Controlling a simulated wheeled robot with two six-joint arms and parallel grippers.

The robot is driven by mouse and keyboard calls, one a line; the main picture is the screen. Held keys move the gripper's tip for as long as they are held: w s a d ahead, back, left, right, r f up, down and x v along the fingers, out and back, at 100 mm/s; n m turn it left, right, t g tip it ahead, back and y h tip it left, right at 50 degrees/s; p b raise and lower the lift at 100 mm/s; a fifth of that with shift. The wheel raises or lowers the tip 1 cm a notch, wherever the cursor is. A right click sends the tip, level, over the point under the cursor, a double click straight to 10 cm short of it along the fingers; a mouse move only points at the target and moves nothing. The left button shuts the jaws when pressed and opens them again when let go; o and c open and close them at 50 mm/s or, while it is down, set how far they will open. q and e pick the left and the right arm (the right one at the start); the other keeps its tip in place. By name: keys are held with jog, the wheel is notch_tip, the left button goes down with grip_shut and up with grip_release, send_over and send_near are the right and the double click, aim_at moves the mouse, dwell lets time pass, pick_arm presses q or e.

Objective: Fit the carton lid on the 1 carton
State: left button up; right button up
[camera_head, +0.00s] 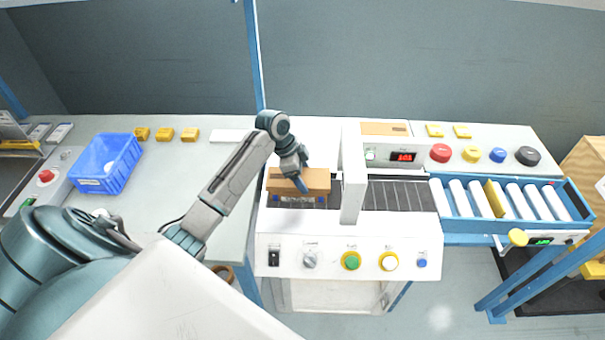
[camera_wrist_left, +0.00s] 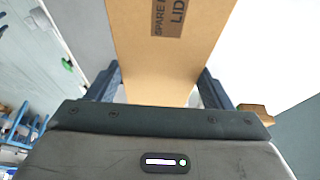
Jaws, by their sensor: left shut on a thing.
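My left gripper (camera_head: 300,183) is shut on the carton lid (camera_head: 316,180), a tan cardboard piece, above the left end of the machine's belt. In the left wrist view the lid (camera_wrist_left: 170,50) runs up between the two fingers of the gripper (camera_wrist_left: 160,88) and carries the dark print "SPARE" and "LID". My right gripper is in neither view.
The machine (camera_head: 345,250) has a white upright housing just right of the lid. A roller conveyor (camera_head: 465,212) continues to the right. A blue crate (camera_head: 105,163) and several yellow blocks (camera_head: 165,134) are on the left bench, whose middle is clear.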

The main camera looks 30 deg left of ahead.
pick_arm(q)
jog(key=shift+f, duration=0.45)
jog(key=shift+f, duration=0.45)
jog(key=o, duration=1.1)
jog(key=shift+c, duration=0.2)
jog(key=shift+r, duration=0.1)
jog(key=shift+r, duration=0.35)
jog(key=b+v, duration=0.3)
jog(key=v, duration=0.9)
